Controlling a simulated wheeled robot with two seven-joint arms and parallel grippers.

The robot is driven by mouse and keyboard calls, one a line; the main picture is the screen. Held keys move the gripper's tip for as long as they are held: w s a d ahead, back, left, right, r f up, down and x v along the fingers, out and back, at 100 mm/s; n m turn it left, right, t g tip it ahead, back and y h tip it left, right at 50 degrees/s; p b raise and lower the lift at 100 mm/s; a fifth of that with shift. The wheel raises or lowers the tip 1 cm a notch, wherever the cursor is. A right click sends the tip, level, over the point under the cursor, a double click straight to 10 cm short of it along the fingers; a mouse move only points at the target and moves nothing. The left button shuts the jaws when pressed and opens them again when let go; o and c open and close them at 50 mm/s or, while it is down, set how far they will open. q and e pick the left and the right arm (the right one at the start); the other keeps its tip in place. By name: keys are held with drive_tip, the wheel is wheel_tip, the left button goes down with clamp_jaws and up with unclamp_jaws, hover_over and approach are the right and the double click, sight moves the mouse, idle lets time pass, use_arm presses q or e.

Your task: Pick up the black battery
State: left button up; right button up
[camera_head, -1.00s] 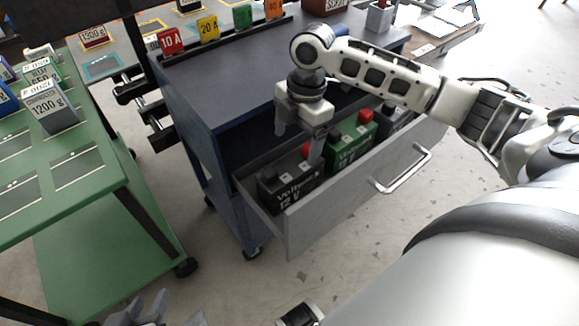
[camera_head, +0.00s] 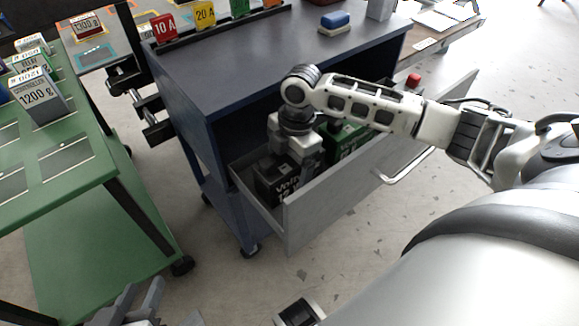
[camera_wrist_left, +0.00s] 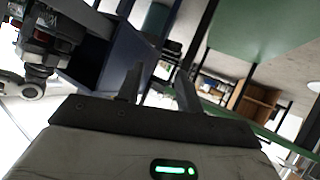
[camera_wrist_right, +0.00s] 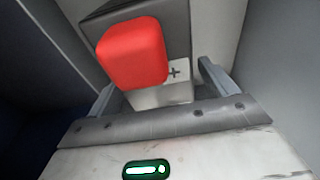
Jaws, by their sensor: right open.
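The black battery (camera_head: 268,184) stands in the left end of the open drawer, with white lettering on its front. My right gripper (camera_head: 296,158) is down in the drawer at this battery and hides part of it. In the right wrist view, the open fingers (camera_wrist_right: 158,80) stand on either side of a battery top with a red terminal cap (camera_wrist_right: 132,52) and a plus sign. I cannot tell whether they touch it. My left gripper (camera_wrist_left: 158,88) is open and empty, away from the drawer; its fingers also show low in the head view.
A green battery (camera_head: 345,138) stands to the right in the same drawer (camera_head: 330,205), partly behind my right arm. A green table (camera_head: 75,160) stands at the left.

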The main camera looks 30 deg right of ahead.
drive_tip(key=c, duration=1.8)
drive_tip(key=shift+w+r, duration=0.15)
drive_tip(key=shift+r, duration=0.1)
clamp_jaws()
drive_tip(key=shift+r, duration=0.1)
